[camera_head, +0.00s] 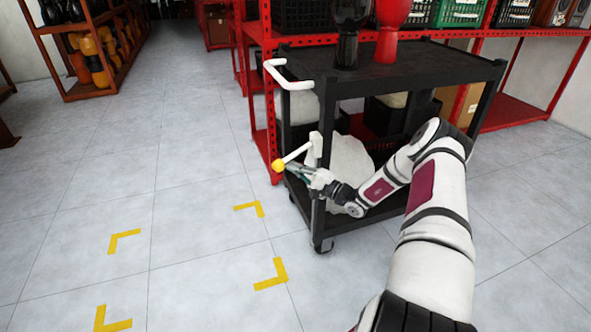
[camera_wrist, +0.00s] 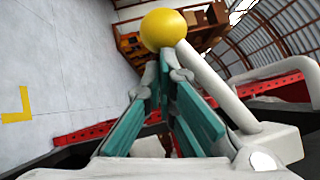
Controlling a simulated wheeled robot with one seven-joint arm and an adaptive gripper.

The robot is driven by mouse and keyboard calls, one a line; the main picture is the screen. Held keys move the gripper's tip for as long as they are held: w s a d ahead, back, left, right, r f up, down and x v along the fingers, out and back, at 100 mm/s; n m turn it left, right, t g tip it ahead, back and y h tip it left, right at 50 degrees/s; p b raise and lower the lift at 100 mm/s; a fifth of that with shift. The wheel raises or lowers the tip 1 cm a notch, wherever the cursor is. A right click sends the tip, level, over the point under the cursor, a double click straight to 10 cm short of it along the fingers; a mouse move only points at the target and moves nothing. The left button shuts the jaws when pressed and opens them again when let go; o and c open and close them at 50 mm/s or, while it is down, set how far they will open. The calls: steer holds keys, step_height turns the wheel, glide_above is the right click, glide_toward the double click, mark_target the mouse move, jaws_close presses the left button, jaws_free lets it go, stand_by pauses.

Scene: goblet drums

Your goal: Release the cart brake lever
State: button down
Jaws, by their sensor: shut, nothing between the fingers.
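The black cart (camera_head: 430,65) stands right of centre in the head view, with a white push handle (camera_head: 287,75) at its upper left corner. The brake lever (camera_head: 296,154) is a white bar with a yellow ball (camera_head: 277,165) at its end, on the cart's near left post. It points left. In the wrist view the yellow ball (camera_wrist: 164,30) is at top centre, just beyond my fingertips. My gripper (camera_head: 287,168) is shut and empty, its fingers close under the lever. Whether the fingertips touch the ball or bar, I cannot tell.
Two goblet drums, one black (camera_head: 347,35) and one red (camera_head: 391,28), stand on the cart's top. A white sack (camera_head: 348,160) lies on its lower shelf. Red shelving (camera_head: 515,110) is behind. The floor to the left is clear, with yellow corner marks (camera_head: 123,240).

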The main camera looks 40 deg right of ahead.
steer(key=shift+a+r+m, duration=0.15)
steer(key=shift+a+m, duration=0.05)
steer(key=shift+m, duration=0.1)
step_height(320, 180, up, 6)
steer(key=a+m+t+h+p, duration=0.2)
steer(key=m+t, duration=0.3)
steer(key=m, duration=0.4)
steer(key=shift+w+a+m+t+h+p, duration=0.3)
steer(key=shift+w+a+h+p, duration=0.15)
steer(key=shift+h, duration=0.35)
steer(key=shift+f, duration=0.2)
steer(key=w+f+v, duration=0.1)
steer(key=f+v, duration=0.1)
steer(key=v, duration=1)
steer(key=shift+f+b, duration=0.35)
steer(key=shift+f, duration=0.15)
